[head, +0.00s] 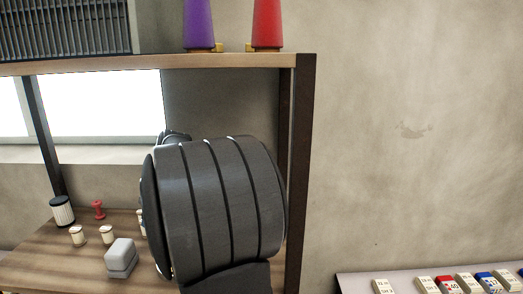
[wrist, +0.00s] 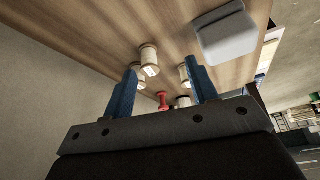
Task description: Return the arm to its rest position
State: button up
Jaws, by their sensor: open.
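My gripper (wrist: 163,95) shows in the wrist view with two blue fingers standing well apart. It is open, and nothing is between its fingertips that it holds. In the head view, a dark grey ribbed part of my own arm (head: 215,210) fills the middle and hides part of the table and shelf post. My gripper does not show in the head view. No cloth is visible in either view.
On the wooden table (head: 45,262) are a grey-white box (head: 121,257), thread spools (head: 77,235), a red spool (head: 98,210) and a dark-capped jar (head: 62,210). A shelf (head: 235,62) above holds purple (head: 199,25) and red cones (head: 267,25). Labelled boxes (head: 447,285) lie lower right.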

jog(key=s+f+n, duration=0.1)
jog(key=s, duration=0.2)
jog(key=s+f+n+g, duration=0.1)
jog(key=s, duration=0.2)
jog(key=s+f+n, duration=0.1)
jog(key=s, duration=0.3)
jog(key=shift+a+f, duration=0.2)
jog(key=shift+a, duration=0.1)
jog(key=s+d+f+n+g, duration=0.1)
jog(key=s+d+f+n, duration=0.15)
jog(key=s, duration=0.45)
jog(key=s+d+f+n+g, duration=0.1)
jog(key=s+d+f+n, duration=0.2)
jog(key=s, duration=0.4)
jog(key=d+f, duration=0.4)
jog(key=d, duration=0.2)
jog(key=shift+s+f, duration=0.35)
jog(key=shift+s, duration=0.05)
